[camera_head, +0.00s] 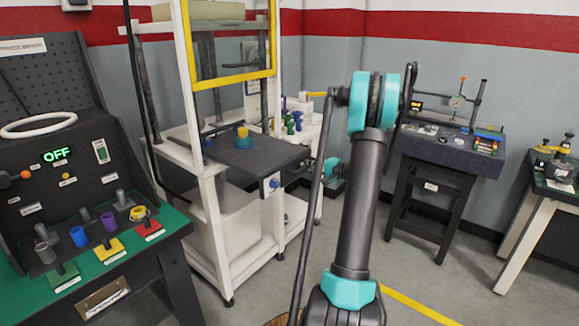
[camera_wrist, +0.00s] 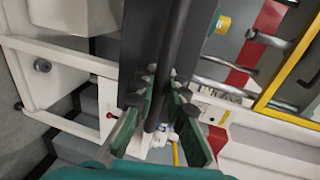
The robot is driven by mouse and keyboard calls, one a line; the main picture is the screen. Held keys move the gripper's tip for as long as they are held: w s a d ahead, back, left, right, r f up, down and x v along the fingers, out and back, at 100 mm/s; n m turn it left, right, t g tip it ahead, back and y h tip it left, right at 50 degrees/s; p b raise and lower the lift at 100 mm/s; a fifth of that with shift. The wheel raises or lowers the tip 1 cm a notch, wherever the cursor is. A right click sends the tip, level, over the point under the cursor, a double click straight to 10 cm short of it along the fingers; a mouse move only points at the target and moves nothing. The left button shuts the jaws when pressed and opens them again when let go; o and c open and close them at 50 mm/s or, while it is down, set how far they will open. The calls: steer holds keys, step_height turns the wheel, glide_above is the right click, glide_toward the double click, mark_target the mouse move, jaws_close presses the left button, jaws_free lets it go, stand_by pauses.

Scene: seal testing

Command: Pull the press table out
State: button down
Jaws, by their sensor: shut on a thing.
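The press table (camera_head: 266,158) is a dark grey slab inside the white press frame (camera_head: 205,195), and its front part sticks out past the frame toward the right. A yellow-topped piece on a blue base (camera_head: 242,141) stands upright on it. In the wrist view, my gripper (camera_wrist: 160,95) has its green-padded fingers on both sides of a dark edge that looks like part of the press table (camera_wrist: 150,50); it is shut on it.
A yellow-edged guard (camera_head: 230,82) hangs above the table. A black bench (camera_head: 60,180) with an OFF display stands at left. A dark instrument stand (camera_head: 445,155) is at right, and a white-legged table (camera_head: 530,215) beyond it.

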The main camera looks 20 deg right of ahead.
steer(key=f+v, duration=0.1)
steer(key=v, duration=0.7)
steer(key=f+v, duration=0.2)
steer(key=v, duration=0.7)
steer(key=shift+s+d+f, duration=0.2)
steer(key=shift+s+f, duration=0.1)
steer(key=shift+s, duration=0.1)
steer(key=shift+d, duration=0.1)
steer(key=c, duration=1.5)
jaws_free()
steer(key=shift+c, duration=0.2)
steer(key=shift+s, duration=0.1)
steer(key=v, duration=1.2)
